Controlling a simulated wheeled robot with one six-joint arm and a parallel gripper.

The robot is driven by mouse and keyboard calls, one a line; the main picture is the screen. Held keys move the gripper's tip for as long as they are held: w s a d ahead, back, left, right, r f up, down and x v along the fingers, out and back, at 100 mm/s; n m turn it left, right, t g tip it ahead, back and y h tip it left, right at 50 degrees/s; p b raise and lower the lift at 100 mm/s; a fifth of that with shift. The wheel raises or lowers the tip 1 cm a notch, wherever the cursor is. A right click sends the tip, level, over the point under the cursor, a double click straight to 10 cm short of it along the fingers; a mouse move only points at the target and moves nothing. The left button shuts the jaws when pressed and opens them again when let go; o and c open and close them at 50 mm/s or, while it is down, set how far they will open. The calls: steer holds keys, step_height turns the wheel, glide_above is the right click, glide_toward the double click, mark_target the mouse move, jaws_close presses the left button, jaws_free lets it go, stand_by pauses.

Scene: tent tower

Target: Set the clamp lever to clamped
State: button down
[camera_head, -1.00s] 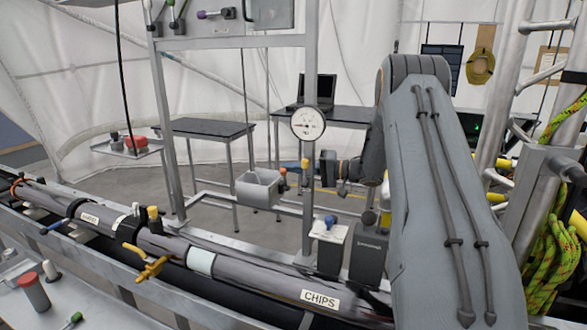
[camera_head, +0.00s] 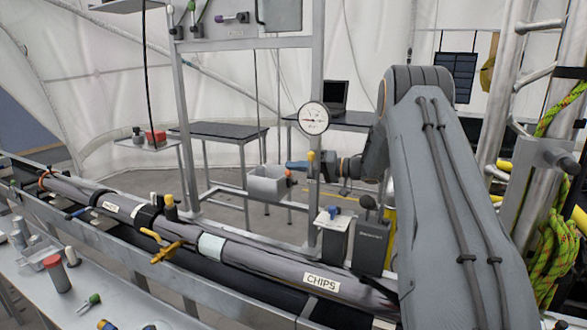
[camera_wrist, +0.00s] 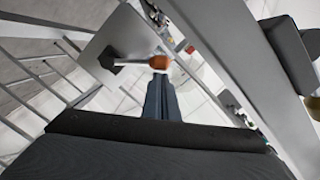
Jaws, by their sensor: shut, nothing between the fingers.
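A lever with an orange-red knob (camera_wrist: 158,62) stands out from a dark mount on a grey plate in the wrist view. In the head view the orange knob (camera_head: 291,177) is at the right end of a grey box. No readable label marks it as the clamp lever, and I cannot tell its setting. My gripper (camera_wrist: 158,84) is shut and empty, its dark blue fingers pointing at the knob. The fingertips look close to it, but I cannot tell whether they touch. In the head view my gripper (camera_head: 292,164) is just above the knob.
A yellow-handled clamp (camera_head: 165,248) sits on the long grey pipe (camera_head: 262,261). A black-knobbed grey box (camera_head: 371,243) stands near my arm. An upright metal post (camera_head: 317,120) with a round gauge (camera_head: 314,118) stands beside my gripper. Tables (camera_head: 222,131) are behind.

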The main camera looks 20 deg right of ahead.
steer(key=w+r, duration=0.2)
steer(key=shift+w+d+r, duration=0.2)
steer(key=shift+w, duration=0.2)
steer(key=f+b+v, duration=0.1)
steer(key=b+v, duration=0.2)
steer(key=v, duration=0.6)
steer(key=shift+s+d+r, duration=0.2)
steer(key=shift+s+r, duration=0.2)
steer(key=shift+r, duration=0.1)
steer(key=s+f+m+b, duration=0.2)
steer(key=s+m, duration=0.1)
steer(key=m, duration=1.4)
steer(key=s+f+m+g+b, duration=0.1)
steer(key=s+f+m+b, duration=0.1)
steer(key=m, duration=1.5)
steer(key=shift+s+f, duration=0.5)
steer(key=shift+s, duration=0.2)
steer(key=shift+a, duration=0.15)
